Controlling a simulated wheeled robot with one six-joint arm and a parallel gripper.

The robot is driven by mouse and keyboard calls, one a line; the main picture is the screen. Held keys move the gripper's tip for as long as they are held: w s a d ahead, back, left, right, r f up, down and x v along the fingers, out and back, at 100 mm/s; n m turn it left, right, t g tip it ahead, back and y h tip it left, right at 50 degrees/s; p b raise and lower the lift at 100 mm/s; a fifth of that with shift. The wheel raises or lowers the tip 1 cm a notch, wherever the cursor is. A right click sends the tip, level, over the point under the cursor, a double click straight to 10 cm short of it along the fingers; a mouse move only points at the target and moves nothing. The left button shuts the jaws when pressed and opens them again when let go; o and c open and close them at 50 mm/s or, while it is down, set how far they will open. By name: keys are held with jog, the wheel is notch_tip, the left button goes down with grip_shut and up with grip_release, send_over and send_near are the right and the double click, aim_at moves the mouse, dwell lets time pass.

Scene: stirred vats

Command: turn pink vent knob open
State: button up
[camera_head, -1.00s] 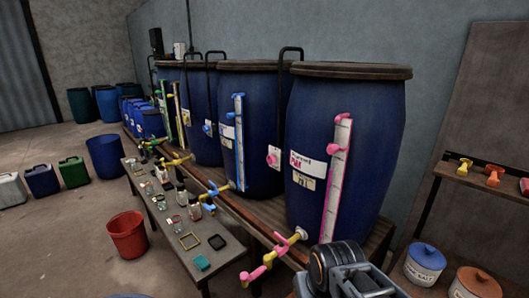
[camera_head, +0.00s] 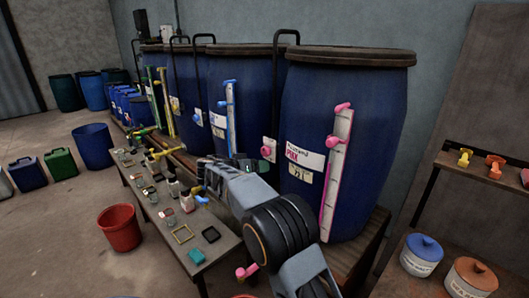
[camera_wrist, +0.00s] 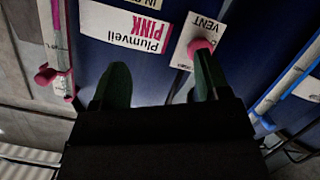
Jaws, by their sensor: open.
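The pink vent knob (camera_head: 267,151) is on a small white plate on the left face of the nearest blue vat (camera_head: 345,110). In the wrist view the knob (camera_wrist: 199,49) sits under the upside-down word VENT, at the upper right. My gripper (camera_wrist: 163,75) is open and empty, its two dark green fingers pointing at the vat wall. The right finger overlaps the knob's lower edge in the picture; I cannot tell whether they touch. The knob is not centred between the fingers. In the head view my gripper (camera_head: 246,163) is small, just left of and below the knob.
A white label reading PINK (camera_wrist: 140,28) is left of the knob. A sight gauge with pink fittings (camera_head: 337,170) runs down the same vat; a blue-fitted gauge (camera_head: 231,120) is on the vat beside it. A low table (camera_head: 225,262) with small items stands in front.

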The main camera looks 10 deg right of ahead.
aim_at(264, 152)
jog(key=w+a+m+t+h, duration=0.2)
jog(key=w+a+t, duration=0.15)
jog(key=a, duration=0.25)
jog(key=shift+g, duration=0.45)
jog(key=p+x, duration=0.5)
jog(key=x, duration=0.9)
jog(key=shift+w+a+f, duration=0.1)
jog(key=shift+w+f, duration=0.05)
jog(key=shift+w, duration=0.1)
jog(key=shift+c, duration=0.2)
jog(key=c, duration=0.9)
